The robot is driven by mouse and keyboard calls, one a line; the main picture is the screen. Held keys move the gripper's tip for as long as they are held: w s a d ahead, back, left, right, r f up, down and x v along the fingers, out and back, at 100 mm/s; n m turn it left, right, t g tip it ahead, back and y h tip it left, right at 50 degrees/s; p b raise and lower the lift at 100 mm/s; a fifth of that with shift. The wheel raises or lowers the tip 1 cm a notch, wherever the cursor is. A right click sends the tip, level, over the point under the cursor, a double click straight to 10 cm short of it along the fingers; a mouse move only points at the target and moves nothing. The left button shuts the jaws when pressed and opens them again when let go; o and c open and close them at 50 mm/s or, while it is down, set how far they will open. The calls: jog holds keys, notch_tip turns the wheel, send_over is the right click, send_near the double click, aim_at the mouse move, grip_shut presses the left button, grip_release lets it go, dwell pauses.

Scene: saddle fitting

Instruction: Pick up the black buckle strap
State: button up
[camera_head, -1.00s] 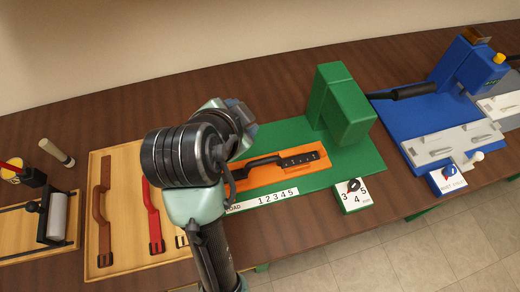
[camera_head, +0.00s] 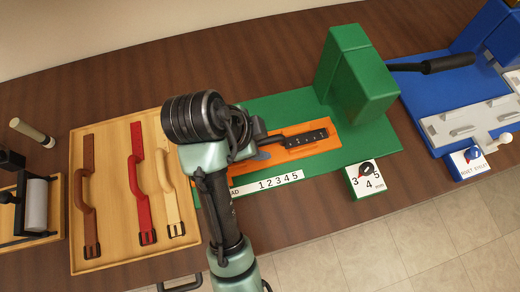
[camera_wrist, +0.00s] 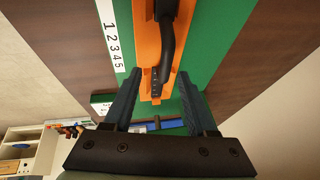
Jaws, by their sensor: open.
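The black buckle strap (camera_head: 297,139) lies in an orange holder (camera_head: 322,145) on the green press base (camera_head: 375,142). My arm hides its left part in the head view. In the wrist view the black strap (camera_wrist: 167,45) runs down the orange holder, its holed end between the two fingers in the picture. My gripper (camera_wrist: 158,76) is open and empty, with the fingers on either side of the holder. I cannot tell how far the fingertips are above the strap. In the head view my gripper is over the holder's left part, mostly hidden.
A green press block (camera_head: 355,75) stands just right of the holder, with a dial box (camera_head: 366,180) in front. A wooden tray (camera_head: 110,255) holds brown, red and tan straps at left. A blue machine (camera_head: 430,100) stands at right.

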aim_at(267, 140)
jog(key=shift+w+x, duration=0.2)
jog(key=shift+x, duration=1.2)
jog(key=shift+w+x, duration=0.2)
jog(key=shift+x, duration=1.15)
jog(key=shift+r, duration=0.15)
grip_shut()
